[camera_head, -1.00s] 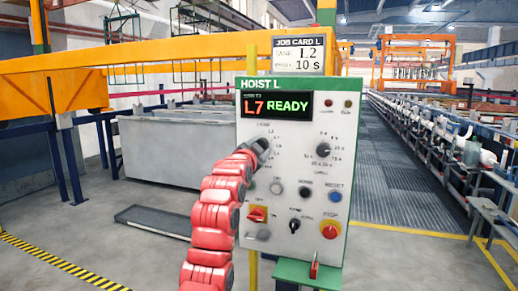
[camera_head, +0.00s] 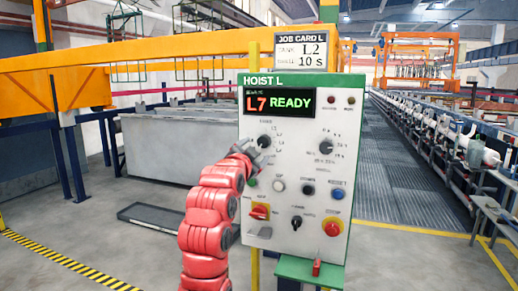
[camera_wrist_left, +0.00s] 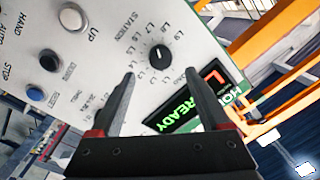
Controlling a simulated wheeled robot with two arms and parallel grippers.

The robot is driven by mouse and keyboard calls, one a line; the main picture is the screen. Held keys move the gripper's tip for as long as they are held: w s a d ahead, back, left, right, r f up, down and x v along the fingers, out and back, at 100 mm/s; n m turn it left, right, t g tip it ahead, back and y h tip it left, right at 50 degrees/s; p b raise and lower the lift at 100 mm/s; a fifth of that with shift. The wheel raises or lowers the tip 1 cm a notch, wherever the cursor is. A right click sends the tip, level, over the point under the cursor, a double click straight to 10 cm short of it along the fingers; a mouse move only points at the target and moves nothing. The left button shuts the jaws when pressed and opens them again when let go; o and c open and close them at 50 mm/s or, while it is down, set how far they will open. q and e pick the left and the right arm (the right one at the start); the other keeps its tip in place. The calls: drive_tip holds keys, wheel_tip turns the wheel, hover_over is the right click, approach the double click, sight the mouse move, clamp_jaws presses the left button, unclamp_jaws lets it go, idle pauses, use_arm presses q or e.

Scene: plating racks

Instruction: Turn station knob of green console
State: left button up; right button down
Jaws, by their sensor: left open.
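The green-framed console (camera_head: 243,200), headed HOIST L, stands upright in front of me. Its black station knob (camera_head: 264,141) is at the upper left of the panel, below a display (camera_head: 279,103) reading "L7 READY". My left gripper (camera_head: 259,152) is open just below the knob in the head view. In the left wrist view the knob (camera_wrist_left: 159,56) shows between and beyond the open fingers (camera_wrist_left: 160,80), with a ring of L labels around it. Nothing is between the fingers, and I see no contact with the knob. My right gripper is out of view.
A job card (camera_head: 300,51) above the console reads L2 and 10 s. Grey tanks (camera_head: 175,146) stand behind at left.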

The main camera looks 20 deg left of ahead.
use_arm(q)
drive_tip(key=s, duration=1)
drive_tip(key=shift+s+f, duration=0.2)
drive_tip(key=shift+s, duration=0.15)
drive_tip(key=shift+d, duration=0.1)
drive_tip(key=shift+w, duration=0.1)
